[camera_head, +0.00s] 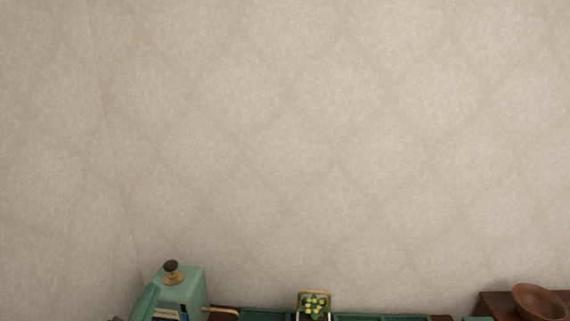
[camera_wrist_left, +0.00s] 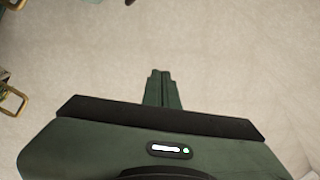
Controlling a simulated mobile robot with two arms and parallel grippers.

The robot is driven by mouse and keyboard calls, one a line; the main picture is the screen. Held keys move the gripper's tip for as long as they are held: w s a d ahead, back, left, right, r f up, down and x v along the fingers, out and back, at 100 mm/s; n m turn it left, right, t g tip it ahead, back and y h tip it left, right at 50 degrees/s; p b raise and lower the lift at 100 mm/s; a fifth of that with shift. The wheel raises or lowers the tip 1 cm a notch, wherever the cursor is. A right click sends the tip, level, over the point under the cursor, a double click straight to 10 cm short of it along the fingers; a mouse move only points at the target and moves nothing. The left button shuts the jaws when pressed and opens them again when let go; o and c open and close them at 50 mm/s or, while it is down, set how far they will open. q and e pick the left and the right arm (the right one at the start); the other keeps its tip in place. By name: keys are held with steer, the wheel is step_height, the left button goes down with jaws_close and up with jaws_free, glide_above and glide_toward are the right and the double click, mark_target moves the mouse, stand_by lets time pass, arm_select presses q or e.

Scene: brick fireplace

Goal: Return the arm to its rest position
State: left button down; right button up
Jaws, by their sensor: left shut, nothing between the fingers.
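My left gripper (camera_wrist_left: 161,75) shows in the left wrist view as a dark green body with two narrow fingers. The fingers are together, with nothing between them. Behind them is a pale mottled surface, and the fingers touch no object that I can see. In the head view I cannot clearly pick out this gripper. My right gripper is in neither view.
Along the bottom of the head view are a mint green object with a dark knob (camera_head: 182,284), a small gold-framed item with yellow flowers (camera_head: 314,304), and a brown bowl (camera_head: 540,301) at the right. A brass handle (camera_wrist_left: 14,101) edges the wrist view.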

arm_select(q)
steer(key=s+a+f+n+g+y, duration=0.1)
steer(key=s+f+n+g+y, duration=0.1)
steer(key=s+f+n+g, duration=0.35)
steer(key=s+f+n+g+y, duration=0.1)
steer(key=s+f+n+g, duration=0.15)
steer(key=s+f, duration=0.55)
steer(key=s+d+f+g+h, duration=0.2)
steer(key=s+d+f+g, duration=0.2)
steer(key=s+f, duration=0.25)
steer(key=s+d+f+g+h, duration=0.2)
steer(key=s+d+f+g, duration=0.25)
steer(key=s, duration=0.35)
step_height(320, 180, down, 27)
steer(key=s, duration=0.2)
steer(key=s+a+f+g, duration=0.1)
steer(key=s+a+f, duration=0.1)
steer(key=s+f, duration=0.5)
steer(key=s+a+f+g+b, duration=0.1)
steer(key=s+f, duration=0.7)
steer(key=s, duration=0.1)
steer(key=shift+a+f+y, duration=0.3)
steer(key=shift+a, duration=0.1)
